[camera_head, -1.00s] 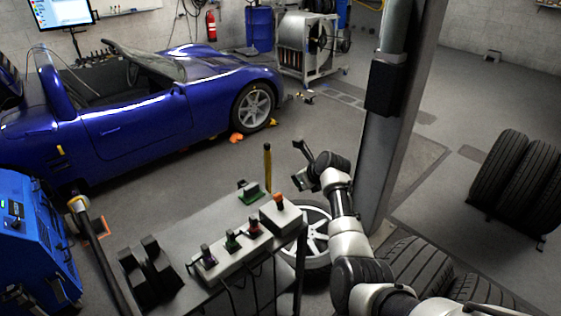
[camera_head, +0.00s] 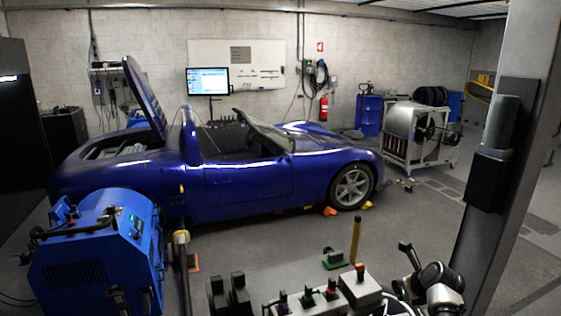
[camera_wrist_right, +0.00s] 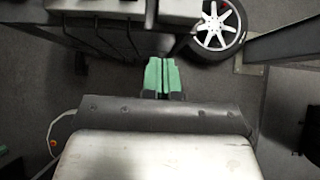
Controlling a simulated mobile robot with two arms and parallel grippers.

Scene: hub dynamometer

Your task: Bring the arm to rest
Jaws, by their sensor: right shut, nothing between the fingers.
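My right arm comes in at the lower right of the head view. Its dark gripper (camera_head: 405,258) is beside the right end of the control bench, above the floor. In the right wrist view, the green fingers of my right gripper (camera_wrist_right: 162,64) are together with nothing between them. They are over bare floor, just below the bench edge in the picture. Most of the right arm is cut off by the lower edge of the head view. My left arm and gripper are not in view.
The bench carries a control box (camera_head: 360,287) and dark pedal-like blocks (camera_head: 240,293). A grey post (camera_head: 495,165) stands right of the arm. A wheel (camera_wrist_right: 217,28) lies near the bench. A blue car (camera_head: 245,180) and blue machine (camera_head: 100,250) are farther left.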

